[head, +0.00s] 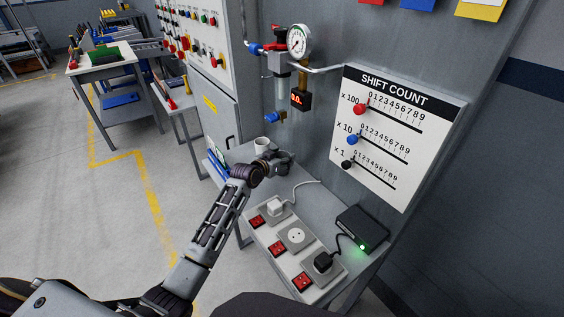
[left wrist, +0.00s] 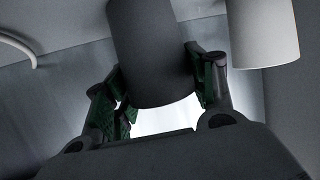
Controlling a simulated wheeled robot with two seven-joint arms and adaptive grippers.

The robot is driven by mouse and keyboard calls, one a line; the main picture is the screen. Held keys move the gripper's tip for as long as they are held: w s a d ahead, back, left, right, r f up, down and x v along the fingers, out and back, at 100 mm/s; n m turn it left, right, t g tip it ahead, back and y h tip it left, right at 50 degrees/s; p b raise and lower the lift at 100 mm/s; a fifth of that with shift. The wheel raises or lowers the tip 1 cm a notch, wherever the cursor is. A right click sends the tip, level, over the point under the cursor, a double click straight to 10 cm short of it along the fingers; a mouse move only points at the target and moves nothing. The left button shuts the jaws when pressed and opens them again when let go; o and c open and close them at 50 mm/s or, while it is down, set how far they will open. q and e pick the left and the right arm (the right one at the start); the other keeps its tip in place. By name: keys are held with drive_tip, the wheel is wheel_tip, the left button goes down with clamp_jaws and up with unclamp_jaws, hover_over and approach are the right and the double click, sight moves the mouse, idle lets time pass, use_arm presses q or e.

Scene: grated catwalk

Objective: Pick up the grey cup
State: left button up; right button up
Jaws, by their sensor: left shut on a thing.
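The grey cup (left wrist: 150,50) is dark and smooth and stands between the fingers in the left wrist view. My left gripper (left wrist: 158,88) is shut on it, with one finger on each side. In the head view my left gripper (head: 278,163) is over the back of the narrow bench, and its own parts largely hide the grey cup there. I cannot tell whether the cup is clear of the bench top. My right gripper is in neither view.
A white cup (head: 261,145) stands close beside my left gripper; it also shows in the left wrist view (left wrist: 262,35). The bench holds sockets (head: 295,236), red switches (head: 278,248) and a black box (head: 361,231) with a green light. A gauge (head: 299,41) hangs above.

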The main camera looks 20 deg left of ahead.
use_arm(q)
drive_tip(key=shift+s+a+r, duration=0.1)
drive_tip(key=shift+s+r, duration=0.05)
drive_tip(key=shift+r, duration=0.35)
wheel_tip(320, 180, up, 6)
drive_tip(key=s+a, duration=0.4)
drive_tip(key=s, duration=0.1)
drive_tip(key=s+a, duration=0.3)
drive_tip(key=s, duration=0.2)
drive_tip(key=s+a, duration=0.4)
drive_tip(key=s, duration=0.1)
drive_tip(key=shift+a, duration=0.35)
drive_tip(key=shift+s+a, duration=0.2)
drive_tip(key=shift+s, duration=0.05)
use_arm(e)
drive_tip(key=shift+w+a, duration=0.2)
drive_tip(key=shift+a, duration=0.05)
